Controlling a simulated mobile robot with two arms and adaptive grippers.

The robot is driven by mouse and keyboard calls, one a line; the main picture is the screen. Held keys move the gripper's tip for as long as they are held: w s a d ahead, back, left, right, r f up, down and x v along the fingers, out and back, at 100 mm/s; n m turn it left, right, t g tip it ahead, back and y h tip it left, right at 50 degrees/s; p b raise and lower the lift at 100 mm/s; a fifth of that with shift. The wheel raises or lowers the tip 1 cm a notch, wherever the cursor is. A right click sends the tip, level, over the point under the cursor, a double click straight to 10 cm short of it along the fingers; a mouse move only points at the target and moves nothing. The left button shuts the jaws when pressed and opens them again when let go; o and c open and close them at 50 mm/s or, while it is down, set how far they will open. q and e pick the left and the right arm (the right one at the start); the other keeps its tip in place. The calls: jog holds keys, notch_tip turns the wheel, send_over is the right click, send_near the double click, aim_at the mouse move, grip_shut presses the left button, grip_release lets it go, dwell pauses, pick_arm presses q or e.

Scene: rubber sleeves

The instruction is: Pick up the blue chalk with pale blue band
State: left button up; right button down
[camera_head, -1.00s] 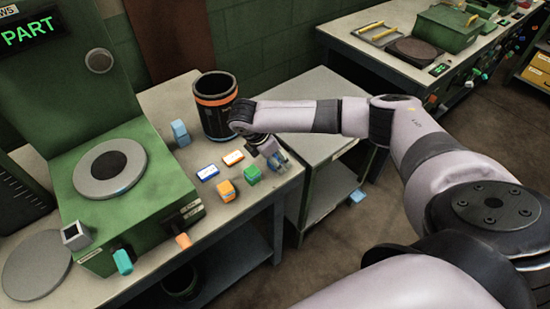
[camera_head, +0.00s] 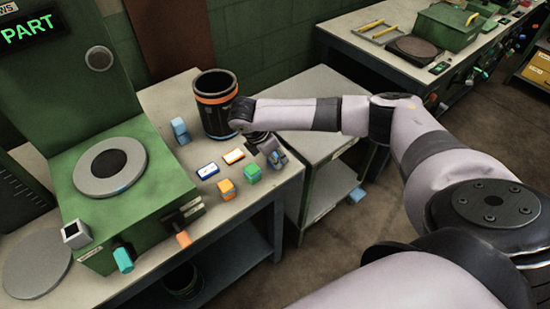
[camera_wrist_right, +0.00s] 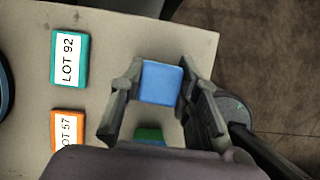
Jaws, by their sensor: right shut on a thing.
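My right gripper (camera_head: 272,155) is at the right end of the near bench top, beyond the green block. It is shut on a blue block (camera_wrist_right: 161,83), which sits between the two fingers in the right wrist view. I cannot make out a pale band on the face that shows. In the head view the fingers cover much of this block. Another blue block (camera_head: 180,131) stands on the bench, left of the dark bin. My left gripper is not in view.
A green block (camera_head: 252,174) and an orange block (camera_head: 226,187) stand close to my right gripper. Two labelled flat boxes lie nearby, one orange-edged (camera_head: 233,156). A dark bin with an orange band (camera_head: 217,105) stands behind. A green machine (camera_head: 125,200) fills the left.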

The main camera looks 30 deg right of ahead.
jog(key=shift+r, duration=0.1)
notch_tip(320, 180, up, 20)
jog(key=b, duration=0.1)
dwell(0.4)
